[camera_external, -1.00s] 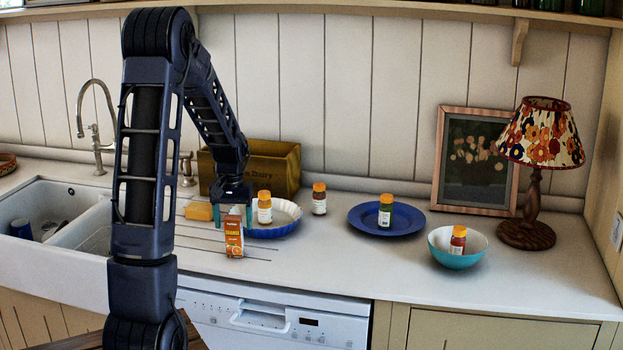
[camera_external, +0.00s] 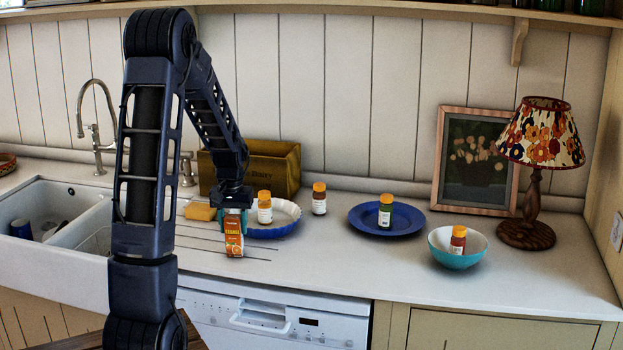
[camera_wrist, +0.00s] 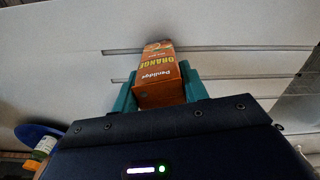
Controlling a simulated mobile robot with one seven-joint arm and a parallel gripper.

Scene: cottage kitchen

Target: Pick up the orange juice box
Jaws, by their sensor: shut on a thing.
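The orange juice box (camera_external: 233,238) stands upright on the grooved part of the white counter, in front of the blue fluted dish. My gripper (camera_external: 232,220) is lowered over it from above, with its teal fingers on either side of the box's upper part. In the wrist view the orange juice box (camera_wrist: 160,70) sits between the two teal fingers of my gripper (camera_wrist: 158,90), which are shut on it. No gap shows between the box's foot and the counter.
A blue fluted dish (camera_external: 287,222) with a bottle stands just behind the box. A sink (camera_external: 50,205) is at left, a wooden crate (camera_external: 275,165) behind. A blue plate (camera_external: 360,222), a teal bowl (camera_external: 447,255) and a lamp (camera_external: 535,180) stand to the right. The front counter between is clear.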

